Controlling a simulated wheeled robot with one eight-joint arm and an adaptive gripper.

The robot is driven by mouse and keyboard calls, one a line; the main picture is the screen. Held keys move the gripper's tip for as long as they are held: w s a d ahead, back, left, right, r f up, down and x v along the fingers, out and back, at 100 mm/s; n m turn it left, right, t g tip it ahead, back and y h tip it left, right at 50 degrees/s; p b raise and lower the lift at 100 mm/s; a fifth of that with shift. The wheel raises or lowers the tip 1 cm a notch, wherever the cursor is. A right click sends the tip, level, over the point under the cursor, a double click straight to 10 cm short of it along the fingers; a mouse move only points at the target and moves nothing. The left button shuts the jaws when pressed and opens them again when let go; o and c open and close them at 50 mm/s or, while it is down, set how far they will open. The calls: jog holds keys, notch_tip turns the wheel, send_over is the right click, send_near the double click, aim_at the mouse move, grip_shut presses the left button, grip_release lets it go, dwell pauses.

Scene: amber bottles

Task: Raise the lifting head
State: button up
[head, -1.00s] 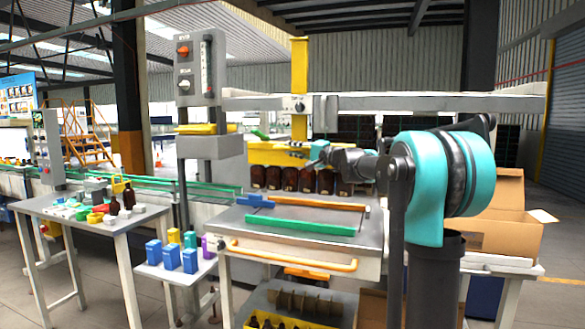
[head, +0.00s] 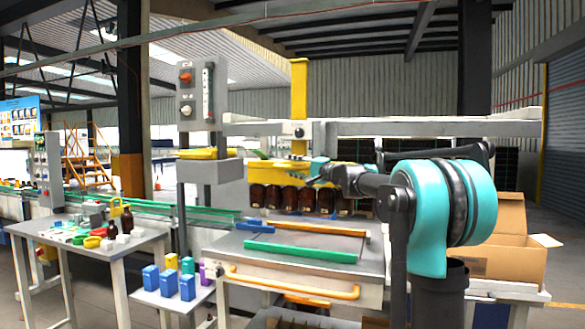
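The lifting head (head: 280,172) is a yellow block at the foot of an upright yellow post (head: 299,85). It sits directly over a row of amber bottles (head: 289,198); I cannot tell whether it grips them. A dark round knob (head: 299,132) is on the grey beam at the post. A control box (head: 187,90) with a red knob (head: 185,77) stands left of the head. My gripper (head: 316,171) is at the right end of the head, small and overlapping it in the picture. Its fingers are too small to read, and contact is unclear.
A grey bench (head: 215,243) with a green bar (head: 300,251) and an orange bar (head: 320,229) lies below the bottles. Small tables at the left hold blue containers (head: 169,283) and loose parts. An open cardboard box (head: 500,255) stands behind my arm at the right.

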jog(key=r+v, duration=0.1)
jog(key=v, duration=1.1)
jog(key=shift+f, duration=0.5)
jog(key=s+a+f+n+g+h, duration=0.1)
jog(key=s+f+g+h, duration=0.1)
jog(key=s+f, duration=0.6)
jog(key=s+a+f+n+g+h, duration=0.2)
jog(key=s+f, duration=0.1)
jog(key=f, duration=0.9)
jog(key=s+a+f+n+g+h, duration=0.1)
jog(key=s+f+g+h, duration=0.1)
jog(key=s+f, duration=0.6)
jog(key=s+d+f+n+g+h, duration=0.1)
jog(key=s+d+f+h, duration=0.3)
jog(key=s+f, duration=0.5)
jog(key=s+d+f+n+g+h, duration=0.1)
jog(key=s+d+f+h, duration=0.3)
jog(key=f, duration=1.1)
jog(key=s+d, duration=0.3)
jog(key=s, duration=0.2)
jog(key=shift+s+d+f, duration=0.15)
jog(key=shift+s+f, duration=0.1)
jog(key=shift+s, duration=0.15)
